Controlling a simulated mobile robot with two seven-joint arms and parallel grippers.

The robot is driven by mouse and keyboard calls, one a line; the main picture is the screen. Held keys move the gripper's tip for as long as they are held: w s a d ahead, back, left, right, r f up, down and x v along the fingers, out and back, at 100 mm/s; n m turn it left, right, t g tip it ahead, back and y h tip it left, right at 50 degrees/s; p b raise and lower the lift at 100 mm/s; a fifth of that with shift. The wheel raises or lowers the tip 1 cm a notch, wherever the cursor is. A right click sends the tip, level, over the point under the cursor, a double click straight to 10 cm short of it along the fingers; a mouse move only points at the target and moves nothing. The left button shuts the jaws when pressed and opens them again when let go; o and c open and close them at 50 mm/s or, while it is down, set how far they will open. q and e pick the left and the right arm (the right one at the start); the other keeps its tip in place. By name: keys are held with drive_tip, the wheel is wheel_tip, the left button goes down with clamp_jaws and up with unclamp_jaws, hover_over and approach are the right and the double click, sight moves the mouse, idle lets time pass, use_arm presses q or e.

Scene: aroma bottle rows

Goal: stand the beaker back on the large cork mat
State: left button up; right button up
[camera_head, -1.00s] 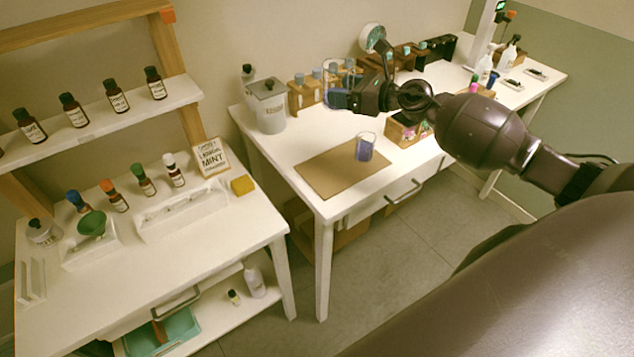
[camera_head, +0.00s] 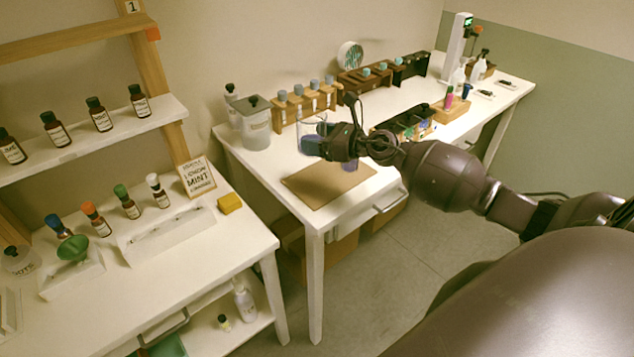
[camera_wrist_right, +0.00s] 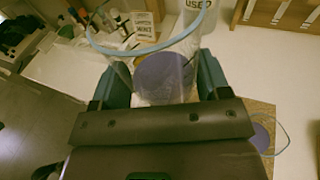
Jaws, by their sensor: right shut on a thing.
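A clear glass beaker (camera_head: 309,140) with bluish-purple liquid is in my right gripper (camera_head: 328,146), held above the table near the back of the cork mat (camera_head: 312,187). In the right wrist view the beaker (camera_wrist_right: 165,78) sits between the two fingers, its pale blue rim towards the top. The brown rectangular mat lies flat at the table's front left corner; part of it shows in the wrist view (camera_wrist_right: 260,112). A second glass (camera_head: 347,166) with purple liquid stands on the mat, partly hidden by my right gripper. My left gripper is not in view.
A lidded jar (camera_head: 257,125) and a wooden rack of grey-topped tubes (camera_head: 304,108) stand behind the mat. A box of small items (camera_head: 404,124) stands to the right. The mat's front left part is clear. A separate bottle table (camera_head: 120,262) is at left.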

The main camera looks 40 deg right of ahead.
wheel_tip(320, 180, down, 8)
drive_tip(key=shift+r+b, duration=0.25)
drive_tip(key=shift+b, duration=0.75)
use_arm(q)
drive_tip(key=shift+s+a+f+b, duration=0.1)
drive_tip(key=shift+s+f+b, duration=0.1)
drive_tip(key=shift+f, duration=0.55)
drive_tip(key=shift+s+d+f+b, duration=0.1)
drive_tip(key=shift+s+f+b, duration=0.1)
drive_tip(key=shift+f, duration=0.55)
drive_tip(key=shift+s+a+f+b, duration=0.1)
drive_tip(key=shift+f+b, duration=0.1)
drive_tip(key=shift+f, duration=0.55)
use_arm(e)
drive_tip(key=shift+f, duration=2.05)
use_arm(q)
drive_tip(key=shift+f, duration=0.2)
use_arm(e)
drive_tip(key=shift+f, duration=0.2)
drive_tip(key=o, duration=1.1)
drive_tip(key=shift+c, duration=0.2)
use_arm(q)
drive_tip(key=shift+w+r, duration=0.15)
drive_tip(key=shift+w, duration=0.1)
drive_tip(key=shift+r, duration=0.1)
use_arm(e)
drive_tip(key=shift+r, duration=0.15)
